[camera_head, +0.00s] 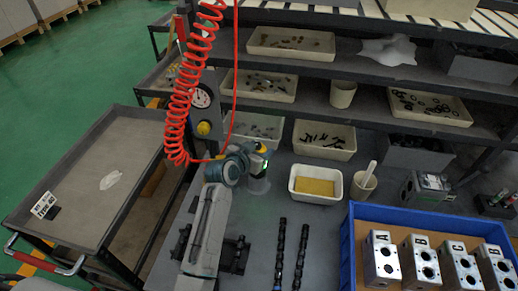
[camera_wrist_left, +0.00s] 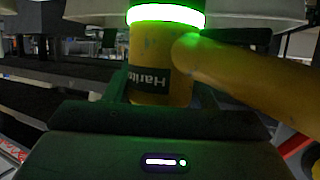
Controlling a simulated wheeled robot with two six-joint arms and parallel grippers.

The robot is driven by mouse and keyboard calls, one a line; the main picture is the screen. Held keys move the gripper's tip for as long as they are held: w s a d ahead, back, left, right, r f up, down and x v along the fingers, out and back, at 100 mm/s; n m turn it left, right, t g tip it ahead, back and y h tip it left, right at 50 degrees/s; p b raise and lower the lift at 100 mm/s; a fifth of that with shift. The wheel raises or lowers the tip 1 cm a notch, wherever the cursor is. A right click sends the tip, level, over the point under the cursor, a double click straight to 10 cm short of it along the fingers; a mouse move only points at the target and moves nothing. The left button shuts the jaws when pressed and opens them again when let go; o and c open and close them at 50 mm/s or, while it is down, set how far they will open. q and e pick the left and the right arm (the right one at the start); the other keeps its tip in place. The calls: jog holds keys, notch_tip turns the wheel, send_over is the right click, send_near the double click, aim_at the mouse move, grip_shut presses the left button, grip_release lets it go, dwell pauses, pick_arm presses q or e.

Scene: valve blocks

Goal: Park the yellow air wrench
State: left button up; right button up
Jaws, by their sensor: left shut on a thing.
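The yellow air wrench (camera_wrist_left: 150,55) fills the upper middle of the left wrist view, with a dark label and a glowing green ring on its body. A yellow arm-like part of it reaches to the right. In the head view only a small yellow bit of the wrench (camera_head: 262,149) shows beside my wrist. My left gripper (camera_head: 259,168) is shut on the wrench, above the bench's left part; its fingertips are mostly hidden. A red coiled hose (camera_head: 184,100) hangs left of it, with a thin red line running down near the gripper. My right gripper is not in view.
A gauge (camera_head: 201,97) with a yellow-bottomed unit stands behind the hose. A white tray with a yellow pad (camera_head: 316,170) and a cup (camera_head: 362,186) stand right of the gripper. Two dark shafts (camera_head: 290,255) lie in front. A blue crate (camera_head: 347,245) holds lettered valve blocks. A grey cart (camera_head: 120,135) stands left.

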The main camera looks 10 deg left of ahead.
pick_arm(q)
jog(key=shift+f+b, duration=0.3)
jog(key=shift+f, duration=0.1)
dwell(0.3)
jog(key=o, duration=1.4)
jog(key=shift+o, duration=0.4)
jog(key=shift+s, duration=0.1)
jog(key=shift+f, duration=0.2)
jog(key=b+v, duration=0.2)
jog(key=v, duration=0.9)
jog(key=shift+r+b, duration=0.2)
jog(key=shift+b, duration=0.15)
jog(key=shift+d, duration=0.1)
